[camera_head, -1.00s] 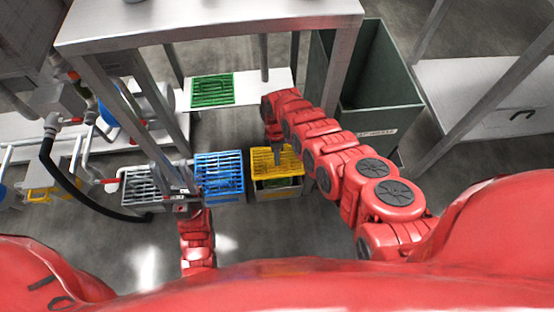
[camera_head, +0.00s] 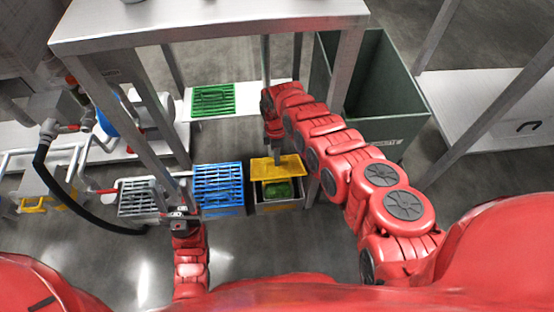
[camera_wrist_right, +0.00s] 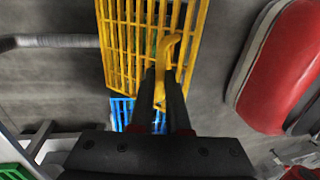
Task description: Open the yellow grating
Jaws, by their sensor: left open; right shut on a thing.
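The yellow grating (camera_head: 289,166) is lifted off the front of its box (camera_head: 279,207), and green contents (camera_head: 278,190) show inside. In the right wrist view the grating (camera_wrist_right: 125,50) is seen with its slats and its curved yellow handle (camera_wrist_right: 168,46). My right gripper (camera_wrist_right: 166,88) is shut on that handle. My left gripper (camera_head: 178,207) is open and empty, at the left of the blue grating.
The blue grating (camera_head: 218,183) covers the box just left of the yellow one. A grey grating (camera_head: 138,197) lies further left, and a green grating (camera_head: 213,100) is on the shelf behind. A steel table (camera_head: 200,22) with legs stands over the area. A green-grey bin (camera_head: 385,110) is at the right.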

